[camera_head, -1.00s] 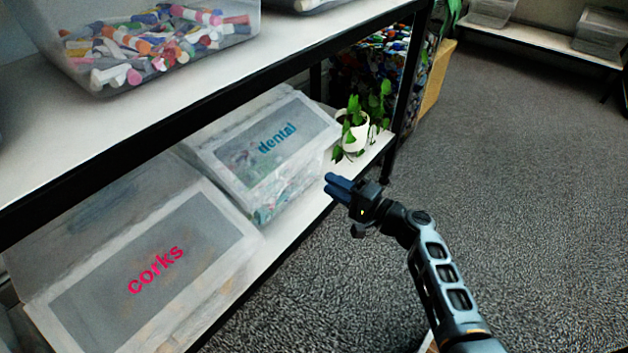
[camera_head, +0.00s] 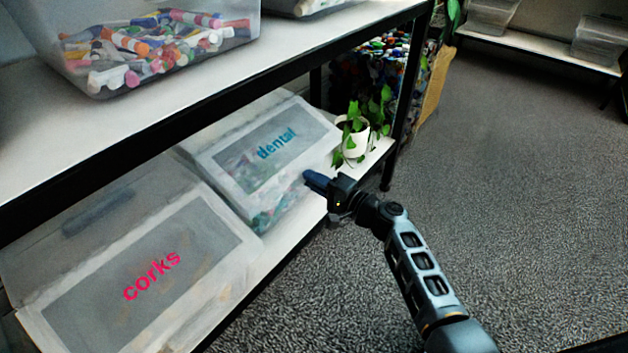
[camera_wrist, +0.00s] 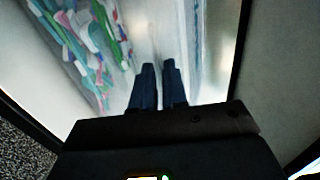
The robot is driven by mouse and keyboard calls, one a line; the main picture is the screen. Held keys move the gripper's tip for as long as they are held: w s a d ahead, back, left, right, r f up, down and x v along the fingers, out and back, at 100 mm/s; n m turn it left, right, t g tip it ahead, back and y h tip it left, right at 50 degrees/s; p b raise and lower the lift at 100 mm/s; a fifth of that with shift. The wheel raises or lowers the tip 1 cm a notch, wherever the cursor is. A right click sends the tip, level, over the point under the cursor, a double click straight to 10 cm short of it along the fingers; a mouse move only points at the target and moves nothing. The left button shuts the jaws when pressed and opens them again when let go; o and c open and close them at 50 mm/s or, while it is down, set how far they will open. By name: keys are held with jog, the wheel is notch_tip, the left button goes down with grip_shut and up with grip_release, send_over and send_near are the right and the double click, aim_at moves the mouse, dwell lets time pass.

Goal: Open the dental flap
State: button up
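The dental bin (camera_head: 232,170) is a clear box with a white-framed front flap (camera_head: 268,147) that bears "dental" in blue. It stands on the lower shelf, and the flap looks closed. My gripper (camera_head: 308,180) is at the bin's right front, near the flap's lower right corner. In the wrist view my gripper (camera_wrist: 159,66) shows two dark blue fingers close together with only a thin gap and nothing held. The bin's clear wall (camera_wrist: 135,25) fills much of that view, with colourful dental items behind it. I cannot tell whether the fingertips touch the bin.
The corks bin (camera_head: 150,275) stands to the left on the same lower shelf (camera_head: 275,252). A potted plant (camera_head: 355,140) stands right of the dental bin. The upper shelf (camera_head: 200,100) overhangs and carries a bin of markers (camera_head: 150,45). Carpet (camera_head: 500,200) on the right is clear.

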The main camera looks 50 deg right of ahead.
grip_shut()
dwell(1.0)
jog(key=shift+r, duration=0.1)
jog(key=r+p, duration=0.1)
jog(key=p, duration=0.2)
jog(key=s+r+g+p, duration=0.1)
jog(key=r+p, duration=0.1)
jog(key=p, duration=0.1)
notch_tip(320, 180, up, 16)
jog(key=w+g+p, duration=0.1)
jog(key=g+p, duration=0.5)
jog(key=p, duration=2.3)
jog(key=shift+w+r+p, duration=0.2)
jog(key=shift+w+p, duration=0.1)
jog(key=shift+w, duration=0.05)
